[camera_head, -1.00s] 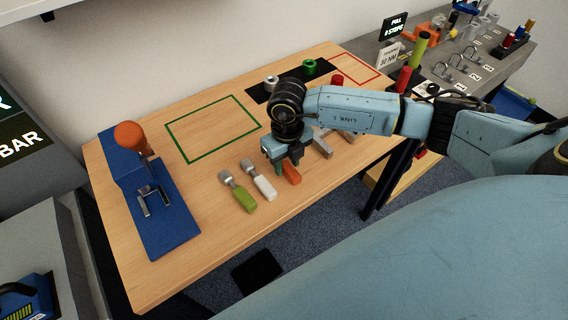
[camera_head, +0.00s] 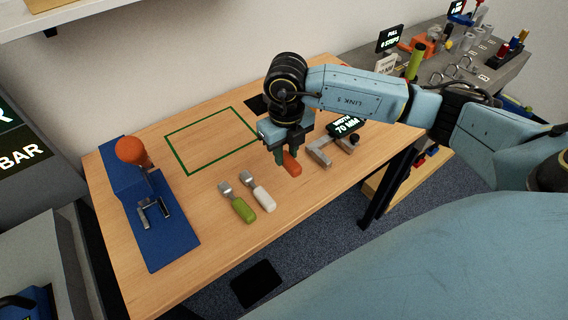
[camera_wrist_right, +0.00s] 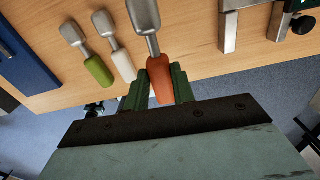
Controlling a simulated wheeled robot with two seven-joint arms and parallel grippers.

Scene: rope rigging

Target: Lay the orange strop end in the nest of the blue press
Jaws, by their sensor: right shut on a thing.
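The orange strop end (camera_head: 291,163) is held between the fingers of my right gripper (camera_head: 283,157), above the wooden table. In the right wrist view my right gripper (camera_wrist_right: 160,88) is shut on the orange sleeve (camera_wrist_right: 161,80), and its metal end (camera_wrist_right: 144,17) points away from the gripper. The blue press (camera_head: 160,222) stands at the table's left, with an orange ball knob (camera_head: 131,150) and a metal fork-like part (camera_head: 154,210) on its base. My right gripper is well to the right of the press. My left gripper is not in view.
A green strop end (camera_head: 243,209) and a white one (camera_head: 264,198) lie on the table between the gripper and press. A green outlined rectangle (camera_head: 177,153) is empty behind them. A metal caliper-like tool (camera_head: 320,154) with a display (camera_head: 347,126) is at right.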

